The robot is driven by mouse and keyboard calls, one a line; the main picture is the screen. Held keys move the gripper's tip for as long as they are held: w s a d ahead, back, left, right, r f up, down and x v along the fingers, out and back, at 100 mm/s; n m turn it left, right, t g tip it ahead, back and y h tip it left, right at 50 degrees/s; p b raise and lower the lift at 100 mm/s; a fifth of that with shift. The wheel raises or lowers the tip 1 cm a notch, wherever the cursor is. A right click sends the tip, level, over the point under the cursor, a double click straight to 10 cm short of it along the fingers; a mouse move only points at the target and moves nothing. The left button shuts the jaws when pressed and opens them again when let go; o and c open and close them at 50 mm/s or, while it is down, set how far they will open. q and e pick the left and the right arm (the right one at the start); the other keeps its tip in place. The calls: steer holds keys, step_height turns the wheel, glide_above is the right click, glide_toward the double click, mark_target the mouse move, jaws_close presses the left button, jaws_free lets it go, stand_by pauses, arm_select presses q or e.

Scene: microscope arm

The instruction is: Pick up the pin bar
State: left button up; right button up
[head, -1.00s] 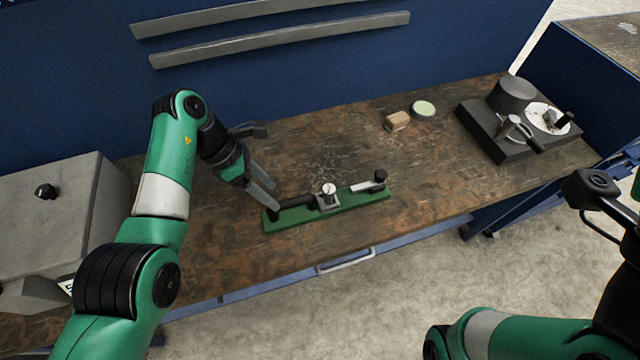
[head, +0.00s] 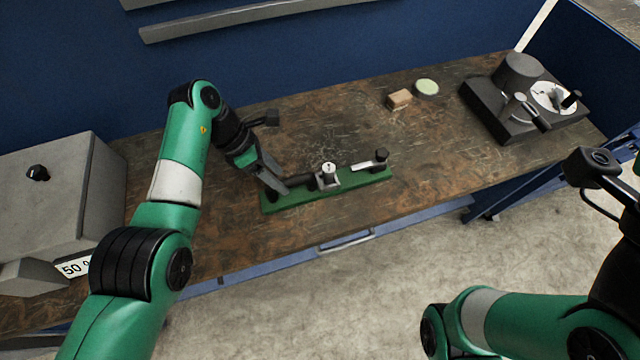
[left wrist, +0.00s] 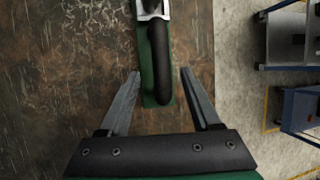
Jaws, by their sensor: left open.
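A long green bar (head: 345,185) lies on the workbench, with a black handle, a metal clamp with a white dial (head: 329,168) and a black knob (head: 381,154) on top. I take it to be the pin bar. My left gripper (head: 279,186) is open at its left end, by the black handle. In the left wrist view, the black handle (left wrist: 159,62) lies between the two open fingers (left wrist: 161,74), with a gap on each side. I cannot tell how far above the bar the fingertips are. My right gripper's fingers are out of view.
A grey box (head: 60,200) stands at the bench's left. A brown block (head: 399,98) and a pale green disc (head: 427,87) lie behind the bar. A dark fixture with a lever (head: 497,112) stands at the right. The bench (head: 450,150) is clear between.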

mark_target(284, 181)
arm_select(q)
steer(key=b+x, duration=0.1)
steer(key=x, duration=0.3)
steer(key=shift+d+r, duration=0.1)
steer(key=shift+d, duration=0.1)
steer(key=shift+r, duration=0.1)
jaws_close()
steer(key=shift+r, duration=0.15)
stand_by(0.8)
